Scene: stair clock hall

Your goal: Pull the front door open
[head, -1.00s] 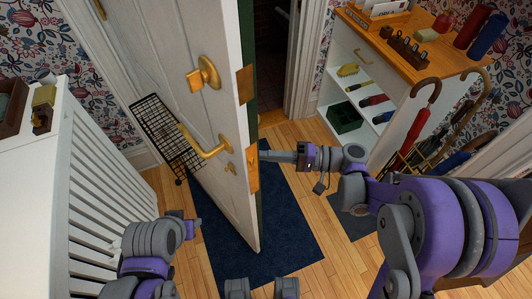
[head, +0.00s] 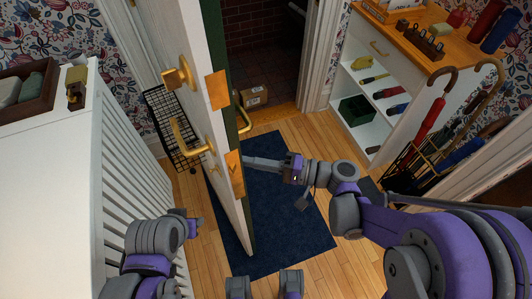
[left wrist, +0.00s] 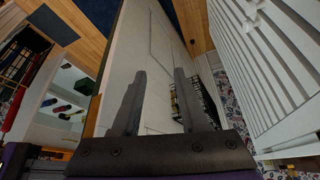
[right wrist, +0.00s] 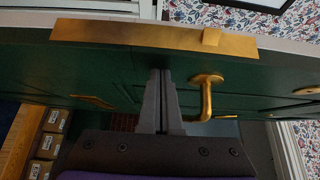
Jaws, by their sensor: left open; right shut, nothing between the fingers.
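The front door (head: 205,180) stands ajar, its white inner face to the left and its green outer face (right wrist: 120,75) to the right. Brass lever handle (head: 188,138) and brass lock (head: 180,74) are on the white face. Another brass handle (right wrist: 207,95) is on the green face. My right gripper (head: 246,161) is shut and empty on the green side, close to the door's free edge; whether it touches is unclear. It also shows in the right wrist view (right wrist: 160,75). My left gripper (head: 198,221) is open and empty, low on the white side; the left wrist view (left wrist: 158,78) shows its spread fingers.
A white slatted cabinet (head: 50,190) stands close on the left, with a wire basket (head: 172,128) behind the door. A shelf unit (head: 392,110) and umbrella stand (head: 412,165) are on the right. A blue mat (head: 285,210) lies on the floor. Parcels (head: 253,97) sit beyond the doorway.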

